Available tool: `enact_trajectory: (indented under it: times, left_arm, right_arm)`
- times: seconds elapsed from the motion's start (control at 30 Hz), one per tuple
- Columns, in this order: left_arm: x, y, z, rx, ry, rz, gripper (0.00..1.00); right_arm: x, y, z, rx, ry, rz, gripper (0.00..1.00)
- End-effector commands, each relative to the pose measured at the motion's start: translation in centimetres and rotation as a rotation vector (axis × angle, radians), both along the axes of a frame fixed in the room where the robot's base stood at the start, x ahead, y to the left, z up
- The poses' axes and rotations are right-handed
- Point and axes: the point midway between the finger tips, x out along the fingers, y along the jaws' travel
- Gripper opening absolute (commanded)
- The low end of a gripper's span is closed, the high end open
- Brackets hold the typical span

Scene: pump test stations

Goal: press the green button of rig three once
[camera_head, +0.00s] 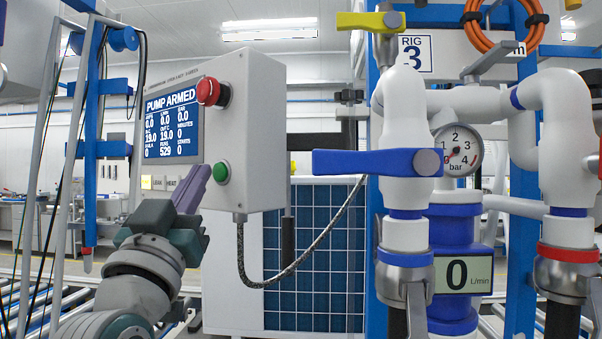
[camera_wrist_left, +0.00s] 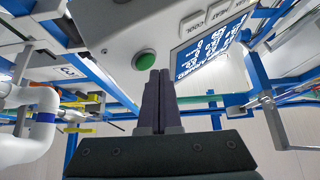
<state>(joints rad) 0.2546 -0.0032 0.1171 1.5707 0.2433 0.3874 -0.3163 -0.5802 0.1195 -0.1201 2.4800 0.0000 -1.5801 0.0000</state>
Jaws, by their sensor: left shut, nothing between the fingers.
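The box's screen (camera_head: 172,124) reads "PUMP ARMED". A sign (camera_head: 413,53) to the right reads "RIG 3". My left gripper (camera_head: 200,180) is shut and empty, its purple fingers pointing up just left of the green button. In the left wrist view the green button (camera_wrist_left: 145,60) is just beyond and left of the fingertips (camera_wrist_left: 160,72). I cannot tell whether they touch it. My right gripper is not in view.
White pipes (camera_head: 404,150) with a blue valve handle (camera_head: 377,162) and a pressure gauge (camera_head: 459,149) stand at the right. A flow display (camera_head: 463,273) reads 0 L/min. A braided cable (camera_head: 300,258) hangs under the box. Grey frame posts (camera_head: 50,170) stand at the left.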

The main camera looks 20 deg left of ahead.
Motion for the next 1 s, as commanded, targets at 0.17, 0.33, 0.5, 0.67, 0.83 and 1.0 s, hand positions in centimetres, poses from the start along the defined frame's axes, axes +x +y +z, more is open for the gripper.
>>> enact_trajectory:
  times: [0.17,0.33,0.5,0.67,0.83,1.0]
  left_arm:
    - [0.55,-0.18,-0.08,0.0,0.001,0.0,0.0]
    - [0.57,-0.18,-0.04,0.0,0.001,0.0,0.0]
    - [0.58,-0.18,-0.04,0.0,0.001,0.0,0.0]
    - [0.71,-0.22,-0.04,0.0,0.0,0.0,0.0]
    - [0.91,-0.27,-0.05,0.0,0.0,0.0,0.0]
    - [1.1,-0.33,-0.07,0.001,0.001,0.001,0.0]
  right_arm:
    - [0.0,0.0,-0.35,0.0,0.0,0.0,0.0]
    - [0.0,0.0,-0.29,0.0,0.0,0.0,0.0]
    - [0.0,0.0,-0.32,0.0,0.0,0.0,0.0]
    - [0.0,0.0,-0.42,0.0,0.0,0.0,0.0]
    - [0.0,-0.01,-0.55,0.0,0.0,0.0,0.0]
    - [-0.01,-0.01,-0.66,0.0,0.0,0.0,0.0]
